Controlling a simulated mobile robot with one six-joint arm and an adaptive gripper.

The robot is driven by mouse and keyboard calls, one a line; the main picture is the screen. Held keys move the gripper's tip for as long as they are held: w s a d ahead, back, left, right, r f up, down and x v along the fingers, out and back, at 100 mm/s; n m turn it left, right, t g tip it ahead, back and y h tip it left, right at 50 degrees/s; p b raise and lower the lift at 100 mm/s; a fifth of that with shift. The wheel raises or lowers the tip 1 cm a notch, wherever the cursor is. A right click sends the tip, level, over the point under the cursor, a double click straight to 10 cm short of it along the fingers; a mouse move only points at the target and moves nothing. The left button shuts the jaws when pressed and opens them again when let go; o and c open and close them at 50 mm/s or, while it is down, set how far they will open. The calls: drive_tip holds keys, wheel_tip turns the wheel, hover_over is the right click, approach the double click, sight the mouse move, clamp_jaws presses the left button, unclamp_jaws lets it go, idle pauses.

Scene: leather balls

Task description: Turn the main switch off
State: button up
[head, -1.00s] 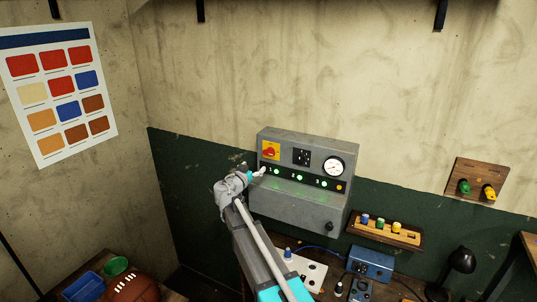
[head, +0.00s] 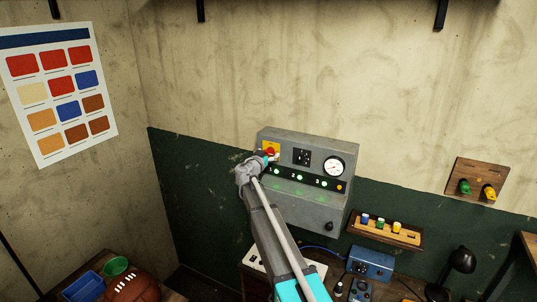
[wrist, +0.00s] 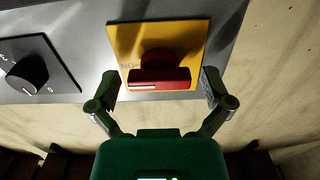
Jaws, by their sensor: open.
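The main switch is a red rotary handle (wrist: 160,78) on a yellow plate (wrist: 190,40), at the upper left of a grey control box (head: 305,208) on the wall. In the wrist view the handle's bar lies crosswise, with a white mark at its left end. Letters beside it read partly as "NO"; the rest is hidden. My gripper (wrist: 156,92) is open, with one finger at each end of the red bar. I cannot tell whether the fingers touch it. In the head view my gripper (head: 267,158) covers the lower part of the switch.
A black knob (wrist: 27,76) sits left of the switch in the wrist view. The box also carries a gauge (head: 334,167) and lit green lamps (head: 298,177). A peg shelf (head: 385,231) and a blue box (head: 371,262) are to the right.

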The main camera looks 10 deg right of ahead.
drive_tip(key=shift+w+d, duration=0.1)
drive_tip(key=c, duration=1)
drive_tip(key=shift+c, duration=0.2)
drive_tip(key=shift+n, duration=0.3)
drive_tip(key=n, duration=0.8)
drive_tip(key=shift+n, duration=0.4)
drive_tip(key=n, duration=0.8)
drive_tip(key=shift+n, duration=0.3)
